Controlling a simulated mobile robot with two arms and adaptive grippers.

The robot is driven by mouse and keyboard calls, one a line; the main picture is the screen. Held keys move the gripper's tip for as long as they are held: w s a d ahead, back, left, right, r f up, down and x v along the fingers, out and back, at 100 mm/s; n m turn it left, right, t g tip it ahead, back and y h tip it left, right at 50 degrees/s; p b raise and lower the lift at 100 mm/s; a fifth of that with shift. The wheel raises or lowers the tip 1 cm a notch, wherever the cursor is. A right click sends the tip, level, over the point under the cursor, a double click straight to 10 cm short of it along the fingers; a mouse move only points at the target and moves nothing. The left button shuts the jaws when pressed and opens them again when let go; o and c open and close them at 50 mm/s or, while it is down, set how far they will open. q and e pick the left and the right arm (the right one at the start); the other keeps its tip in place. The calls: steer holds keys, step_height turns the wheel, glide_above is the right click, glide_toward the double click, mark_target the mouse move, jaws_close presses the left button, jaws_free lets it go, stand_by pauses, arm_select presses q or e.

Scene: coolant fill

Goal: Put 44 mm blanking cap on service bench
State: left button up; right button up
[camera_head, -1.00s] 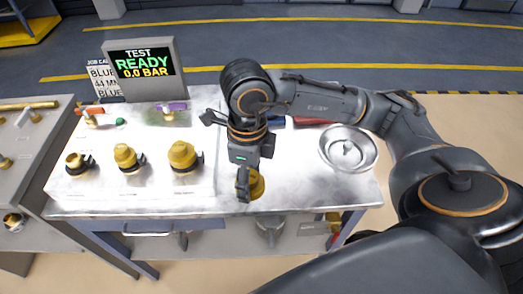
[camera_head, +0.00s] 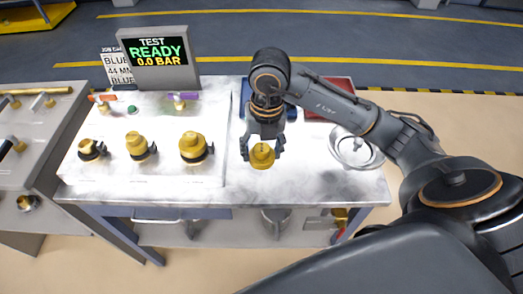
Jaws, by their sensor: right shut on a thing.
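My right gripper (camera_head: 263,150) points down over the service bench (camera_head: 310,190), its fingers on both sides of a round gold cap (camera_head: 262,156). The cap looks like the blanking cap, but I cannot read its size. It is over the clear part of the bench, right of the fittings plate; I cannot tell whether it touches the top. My left gripper is not in view.
Three gold fittings (camera_head: 136,146) stand on the plate at left. Behind them is the test display (camera_head: 158,55), reading READY and 0.0 BAR. A blue tray (camera_head: 243,110), a red tray (camera_head: 330,112) and a round metal bowl (camera_head: 372,155) lie near my right arm.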

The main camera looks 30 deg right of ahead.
steer(key=w+f, duration=0.1)
steer(key=f, duration=0.1)
steer(key=w+d+f, duration=0.1)
steer(key=w, duration=0.1)
steer(key=w+d+f+p, duration=0.1)
steer(key=f, duration=0.1)
steer(key=shift+w+d+f, duration=0.25)
steer(key=shift+w+f, duration=0.1)
steer(key=shift+w, duration=0.05)
steer(key=f, duration=0.1)
steer(key=f+p, duration=0.1)
steer(key=shift+w+d+f, duration=0.15)
steer(key=shift+w+f, duration=0.05)
steer(key=shift+f, duration=0.2)
steer(key=shift+f+p, duration=0.3)
steer(key=shift+f, duration=0.2)
steer(key=shift+f, duration=0.1)
steer(key=o, duration=1.1)
steer(key=shift+c, duration=0.2)
